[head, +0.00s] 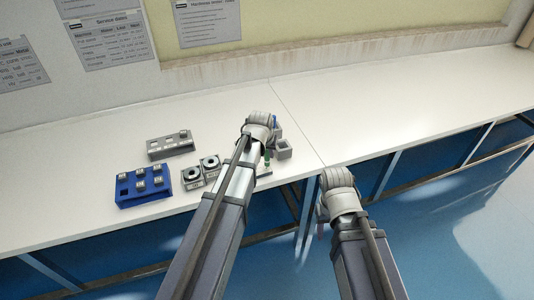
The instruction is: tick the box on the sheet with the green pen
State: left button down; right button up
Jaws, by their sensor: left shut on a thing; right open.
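My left gripper (273,133) is over the counter, right of the small instruments, with its fingers mostly hidden behind my wrist. It is shut on the green pen (267,156), of which a short green length shows below the gripper beside my forearm. A small pale patch (265,172) under the pen may be the sheet; my arm hides most of it. I cannot make out the box or any mark, nor whether the tip touches. My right gripper (322,212) is open and empty in front of the counter's front edge, its fingers pointing down.
A grey open-topped square holder (284,150) stands just right of my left gripper. To the left are a blue rack (128,198) with several small blocks, a grey tray (157,155) and two grey blocks with round tops (192,175). The right counter (400,95) is clear.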

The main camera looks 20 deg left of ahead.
pick_arm(q)
jog(key=shift+r, duration=0.15)
jog(key=shift+r+p, duration=2.9)
jog(key=shift+p, duration=0.15)
